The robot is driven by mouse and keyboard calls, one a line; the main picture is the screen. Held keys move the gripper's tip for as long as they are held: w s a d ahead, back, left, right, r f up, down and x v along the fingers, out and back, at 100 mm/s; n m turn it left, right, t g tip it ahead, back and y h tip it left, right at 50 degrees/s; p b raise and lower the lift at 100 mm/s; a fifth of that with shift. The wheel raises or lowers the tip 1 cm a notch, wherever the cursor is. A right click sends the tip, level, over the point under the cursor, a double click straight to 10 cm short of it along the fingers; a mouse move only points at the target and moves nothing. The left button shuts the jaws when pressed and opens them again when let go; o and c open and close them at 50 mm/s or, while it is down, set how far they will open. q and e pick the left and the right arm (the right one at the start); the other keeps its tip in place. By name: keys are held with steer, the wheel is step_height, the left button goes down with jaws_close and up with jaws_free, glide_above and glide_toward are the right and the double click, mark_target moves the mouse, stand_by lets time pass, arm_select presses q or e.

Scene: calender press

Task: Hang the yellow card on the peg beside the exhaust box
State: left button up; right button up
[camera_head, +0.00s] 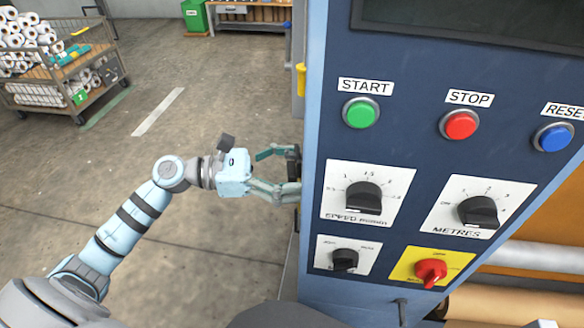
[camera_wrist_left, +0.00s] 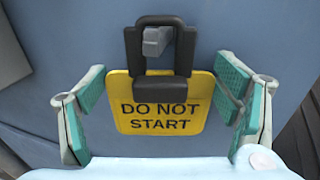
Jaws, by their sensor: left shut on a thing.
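The yellow card (camera_wrist_left: 160,122) reads DO NOT START and has a black loop (camera_wrist_left: 134,47) at its top. It hangs in front of a blue-grey panel in the left wrist view. A grey peg (camera_wrist_left: 156,43) shows inside the loop's opening; I cannot tell how far it passes through. In the head view the gripper is at the cabinet's left side and the card's yellow face is hidden. My right gripper is not in view. I cannot make out the exhaust box.
The blue control cabinet (camera_head: 420,150) stands right of my left gripper, with buttons and knobs on its front. A yellow part (camera_head: 301,79) sits by its left edge. A cart of white rolls (camera_head: 75,75) stands far left. The floor between is clear.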

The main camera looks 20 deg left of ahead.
arm_select(q)
steer(key=o, duration=1)
steer(key=shift+o, duration=0.2)
